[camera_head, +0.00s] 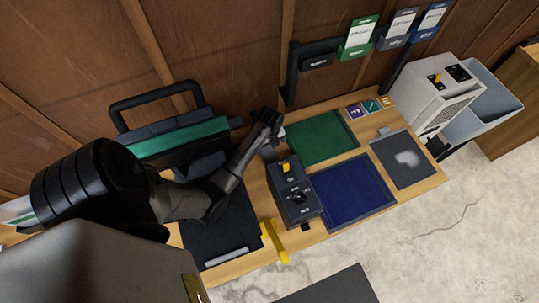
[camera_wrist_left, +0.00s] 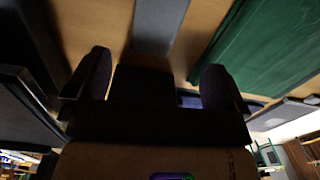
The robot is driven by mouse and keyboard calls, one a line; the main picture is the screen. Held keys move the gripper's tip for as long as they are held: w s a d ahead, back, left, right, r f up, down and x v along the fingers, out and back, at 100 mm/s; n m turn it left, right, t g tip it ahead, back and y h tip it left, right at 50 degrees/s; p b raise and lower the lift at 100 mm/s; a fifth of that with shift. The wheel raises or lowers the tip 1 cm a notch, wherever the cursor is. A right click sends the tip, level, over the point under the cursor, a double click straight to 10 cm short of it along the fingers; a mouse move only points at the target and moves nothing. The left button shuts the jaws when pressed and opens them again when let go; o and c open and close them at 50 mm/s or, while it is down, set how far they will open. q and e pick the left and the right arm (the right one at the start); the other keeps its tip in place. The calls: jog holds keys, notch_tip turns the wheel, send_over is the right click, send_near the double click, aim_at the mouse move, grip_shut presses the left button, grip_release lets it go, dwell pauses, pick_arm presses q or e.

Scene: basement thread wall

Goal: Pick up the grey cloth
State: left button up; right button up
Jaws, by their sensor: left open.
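The grey cloth (camera_head: 392,173) lies flat at the right end of the wooden bench, with a pale patch on it. The blue cloth (camera_head: 350,191) lies to its left, and the green cloth (camera_head: 320,138) lies farther back. My left gripper (camera_head: 275,135) is just left of the green cloth, well apart from the grey cloth. In the left wrist view the gripper (camera_wrist_left: 158,85) has its two fingers apart with nothing seen held between them. The green cloth (camera_wrist_left: 275,45) shows at right there. My right gripper is not in view.
A black control box (camera_head: 295,195) with a yellow switch stands left of the blue cloth. Green, grey and blue labelled holders (camera_head: 398,28) hang behind the bench. A pale machine (camera_head: 435,90) and a grey bin (camera_head: 485,105) stand beyond its right end.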

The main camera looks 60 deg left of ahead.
aim_at(269, 153)
pick_arm(q)
jog(key=shift+s+a+f+m, duration=0.1)
jog(key=shift+f+m, duration=0.4)
jog(key=shift+f, duration=0.4)
jog(key=shift+f+b, duration=0.7)
jog(key=shift+f, duration=2.7)
jog(key=c, duration=1)
jog(key=shift+r, duration=0.2)
